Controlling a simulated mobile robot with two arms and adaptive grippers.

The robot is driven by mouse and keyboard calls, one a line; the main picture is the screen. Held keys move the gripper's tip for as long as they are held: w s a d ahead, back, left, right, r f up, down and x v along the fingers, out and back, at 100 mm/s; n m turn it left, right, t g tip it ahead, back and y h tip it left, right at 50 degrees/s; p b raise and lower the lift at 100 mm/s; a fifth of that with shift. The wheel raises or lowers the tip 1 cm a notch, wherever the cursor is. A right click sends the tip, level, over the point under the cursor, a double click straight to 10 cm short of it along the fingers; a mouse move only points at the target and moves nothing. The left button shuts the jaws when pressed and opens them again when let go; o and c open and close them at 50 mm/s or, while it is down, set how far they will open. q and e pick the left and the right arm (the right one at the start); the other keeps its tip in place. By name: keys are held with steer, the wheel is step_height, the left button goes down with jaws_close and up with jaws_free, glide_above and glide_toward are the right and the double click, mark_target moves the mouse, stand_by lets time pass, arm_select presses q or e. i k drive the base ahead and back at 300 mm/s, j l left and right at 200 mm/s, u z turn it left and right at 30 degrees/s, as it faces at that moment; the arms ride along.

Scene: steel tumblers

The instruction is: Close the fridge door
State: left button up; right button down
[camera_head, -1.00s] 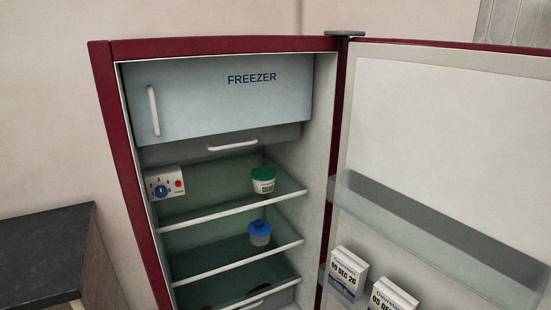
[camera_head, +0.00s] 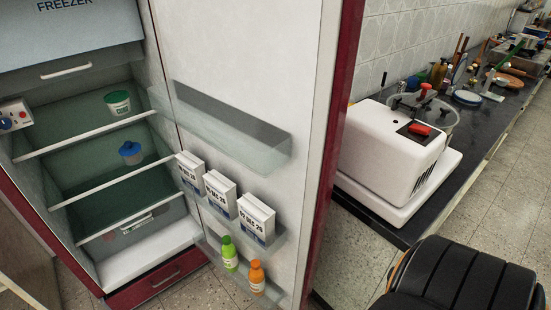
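The red fridge door (camera_head: 330,110) stands wide open on the right side of the fridge, its white inner face toward me. Its shelves hold several white cartons (camera_head: 222,193), a green bottle (camera_head: 229,252) and an orange bottle (camera_head: 257,276). The fridge body (camera_head: 150,255) is at the left, with its interior exposed. Inside are a green-lidded tub (camera_head: 118,103) and a blue-lidded tub (camera_head: 131,152) on the shelves, below the freezer compartment (camera_head: 75,35). Neither of my grippers shows in the view.
A dark counter (camera_head: 465,135) with a white appliance (camera_head: 392,155) and several utensils runs along the tiled wall right of the door. A black ribbed seat (camera_head: 455,280) is at the bottom right. Tiled floor (camera_head: 350,255) shows between the door and the seat.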

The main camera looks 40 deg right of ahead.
mark_target(259, 91)
steer(key=k+l+u, duration=0.1)
steer(key=l, duration=0.4)
steer(key=k+l+u, duration=0.15)
steer(key=k+l, duration=0.15)
steer(key=l, duration=0.2)
steer(key=k+l+u, duration=0.1)
steer(key=l, duration=0.35)
steer(key=k+l+u, duration=0.1)
steer(key=k+l, duration=0.25)
steer(key=k+l+u, duration=0.15)
steer(key=l, duration=0.4)
steer(key=k+l+u, duration=0.1)
steer(key=k+l, duration=0.25)
steer(key=k+l+u, duration=0.2)
steer(key=l, duration=1.25)
steer(key=i+l+z, duration=0.1)
steer(key=i+z, duration=0.25)
